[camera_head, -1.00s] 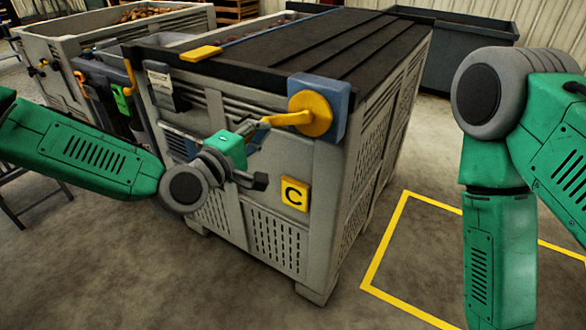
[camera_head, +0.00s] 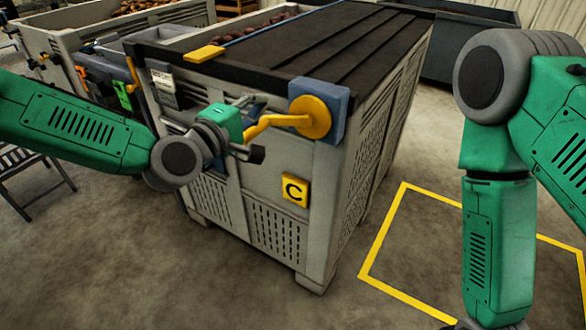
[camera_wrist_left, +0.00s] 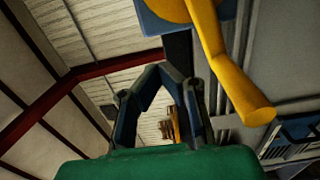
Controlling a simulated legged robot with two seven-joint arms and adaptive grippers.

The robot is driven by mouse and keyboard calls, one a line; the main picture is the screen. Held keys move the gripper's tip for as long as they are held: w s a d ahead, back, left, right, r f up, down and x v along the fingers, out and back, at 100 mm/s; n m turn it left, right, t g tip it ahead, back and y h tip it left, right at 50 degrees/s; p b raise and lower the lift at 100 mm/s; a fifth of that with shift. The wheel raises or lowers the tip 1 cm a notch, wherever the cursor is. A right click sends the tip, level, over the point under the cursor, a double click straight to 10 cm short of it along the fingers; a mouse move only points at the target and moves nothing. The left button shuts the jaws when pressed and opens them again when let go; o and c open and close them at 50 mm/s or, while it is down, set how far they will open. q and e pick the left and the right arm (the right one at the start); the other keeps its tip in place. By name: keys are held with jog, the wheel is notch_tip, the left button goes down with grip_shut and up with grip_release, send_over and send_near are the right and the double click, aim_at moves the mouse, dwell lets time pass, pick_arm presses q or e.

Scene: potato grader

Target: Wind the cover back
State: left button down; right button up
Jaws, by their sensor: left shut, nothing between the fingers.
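A grey slatted crate (camera_head: 235,165) with a yellow "C" plate (camera_head: 295,189) stands in the middle of the head view. A dark ribbed cover (camera_head: 330,45) lies over much of its top. A yellow crank (camera_head: 285,120) with a round hub sits on a blue block (camera_head: 333,108) at the crate's near corner, its handle reaching left. The crank handle (camera_wrist_left: 240,95) also shows in the left wrist view. My left gripper (camera_head: 250,103) is shut and empty beside the handle. Its fingers (camera_wrist_left: 160,75) meet left of the handle in the wrist view. My right gripper is out of view.
A blue bar (camera_head: 275,25) runs along the cover's edge, with a yellow tab (camera_head: 204,54) nearby. Potatoes show in the open part behind. Another crate (camera_head: 65,45) stands at the left, a dark bin (camera_head: 465,50) behind. A yellow floor outline (camera_head: 385,230) encloses bare floor at right.

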pick_arm(q)
jog(key=s+d+r+p, duration=0.4)
jog(key=d+r+p, duration=0.1)
jog(key=r, duration=0.4)
jog(key=shift+d+r+p, duration=0.25)
jog(key=shift+d+p, duration=0.1)
jog(key=shift+p, duration=0.35)
jog(key=c, duration=0.9)
grip_release()
jog(key=p+v, duration=1.2)
jog(key=v, duration=1.1)
jog(key=shift+a, duration=0.15)
